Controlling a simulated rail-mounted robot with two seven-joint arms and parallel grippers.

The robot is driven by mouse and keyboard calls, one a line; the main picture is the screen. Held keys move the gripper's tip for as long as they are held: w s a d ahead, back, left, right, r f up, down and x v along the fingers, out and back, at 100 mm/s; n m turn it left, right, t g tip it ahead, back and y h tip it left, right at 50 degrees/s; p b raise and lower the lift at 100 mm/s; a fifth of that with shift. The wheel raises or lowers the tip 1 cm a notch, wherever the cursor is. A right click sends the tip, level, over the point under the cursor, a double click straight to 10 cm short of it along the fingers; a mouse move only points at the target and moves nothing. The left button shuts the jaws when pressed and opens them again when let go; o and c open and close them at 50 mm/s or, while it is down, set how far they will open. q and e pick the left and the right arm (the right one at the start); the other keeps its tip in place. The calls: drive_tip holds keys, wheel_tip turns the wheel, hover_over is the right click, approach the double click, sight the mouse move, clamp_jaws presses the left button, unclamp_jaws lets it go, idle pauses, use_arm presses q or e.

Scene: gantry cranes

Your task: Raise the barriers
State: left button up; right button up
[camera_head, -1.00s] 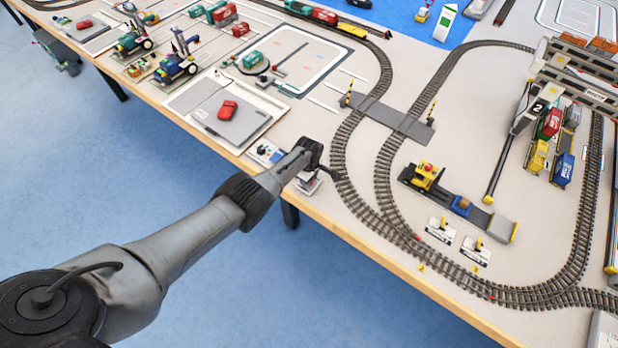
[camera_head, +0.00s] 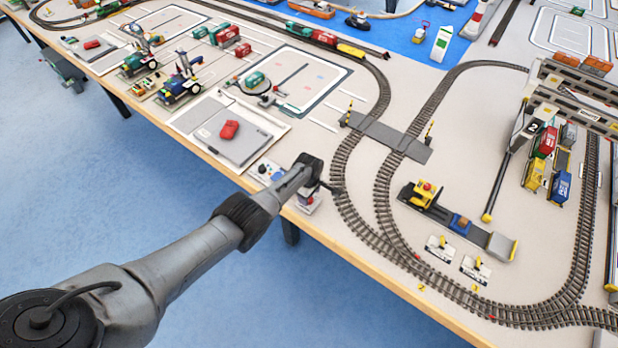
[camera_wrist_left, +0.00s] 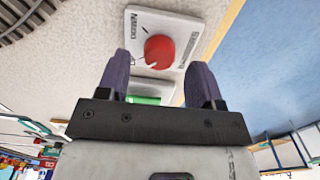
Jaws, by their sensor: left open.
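A grey level crossing (camera_head: 385,136) spans the two tracks. A yellow-and-black barrier (camera_head: 347,114) stands at its left end and another barrier (camera_head: 429,134) at its right end; how far each is raised is too small to tell. My left gripper (camera_head: 320,187) is over a small control box (camera_head: 308,204) near the table's front edge. In the left wrist view, my left gripper (camera_wrist_left: 161,70) is open and empty, with its fingers pointing at a white box with a round red button (camera_wrist_left: 158,50). A green part (camera_wrist_left: 143,100) shows between the fingers. My right gripper is out of view.
A panel with blue and dark knobs (camera_head: 266,172) lies just left of my gripper. A yellow loader on a grey base (camera_head: 455,218) and two small switch panels (camera_head: 440,248) stand to the right. Gantry cranes (camera_head: 575,90) stand at the far right.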

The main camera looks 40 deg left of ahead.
use_arm(q)
wheel_tip(320, 180, up, 12)
drive_tip(key=p, duration=0.5)
drive_tip(key=shift+f, duration=0.1)
idle(0.4)
